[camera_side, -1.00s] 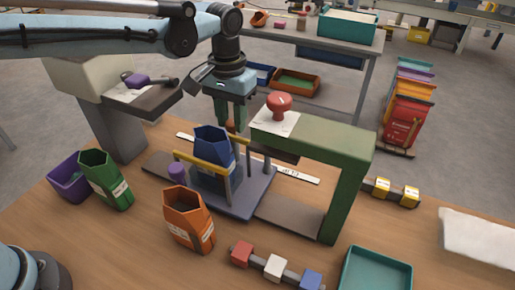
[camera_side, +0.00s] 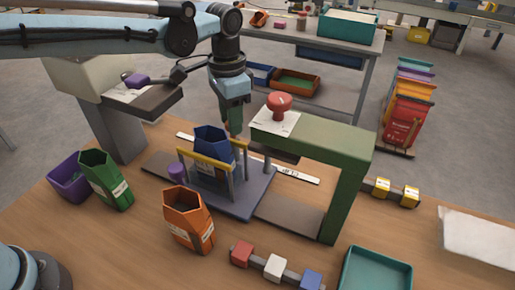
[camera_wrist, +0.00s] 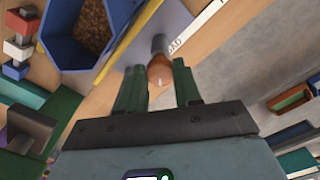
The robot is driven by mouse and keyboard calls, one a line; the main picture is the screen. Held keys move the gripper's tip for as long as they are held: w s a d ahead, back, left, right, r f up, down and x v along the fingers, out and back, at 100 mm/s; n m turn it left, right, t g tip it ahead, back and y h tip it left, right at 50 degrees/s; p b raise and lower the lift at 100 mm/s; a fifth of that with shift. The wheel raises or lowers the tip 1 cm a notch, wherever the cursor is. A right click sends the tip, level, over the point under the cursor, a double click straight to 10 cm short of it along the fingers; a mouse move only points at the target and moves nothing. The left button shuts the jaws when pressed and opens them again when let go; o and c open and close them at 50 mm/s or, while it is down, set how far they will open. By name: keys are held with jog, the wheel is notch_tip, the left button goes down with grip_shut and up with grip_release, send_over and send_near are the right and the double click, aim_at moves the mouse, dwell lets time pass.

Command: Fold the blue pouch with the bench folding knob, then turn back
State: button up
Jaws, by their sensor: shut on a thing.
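The blue pouch (camera_side: 210,140) stands upright on the grey bench fixture (camera_side: 250,196), behind a yellow bar (camera_side: 204,159) held between posts. Its mouth is open. In the wrist view the pouch (camera_wrist: 58,52) shows brown grains (camera_wrist: 92,28) inside. My gripper (camera_side: 235,126) is just right of the pouch, pointing down. In the wrist view its green fingers are on either side of an orange-brown knob (camera_wrist: 160,72) on a grey shaft, and it is shut on this knob. In the side view the fingers mostly hide the knob.
A green arch (camera_side: 325,150) with a red mushroom knob (camera_side: 279,103) stands close on the right. Orange (camera_side: 187,220) and green (camera_side: 105,180) pouches and a purple bin (camera_side: 68,180) stand at left and front. A teal tray (camera_side: 375,275) is at front right.

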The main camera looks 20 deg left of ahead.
dwell(0.4)
jog(key=o, duration=1)
jog(key=shift+o, duration=0.2)
jog(key=shift+r, duration=0.1)
notch_tip(320, 180, up, 12)
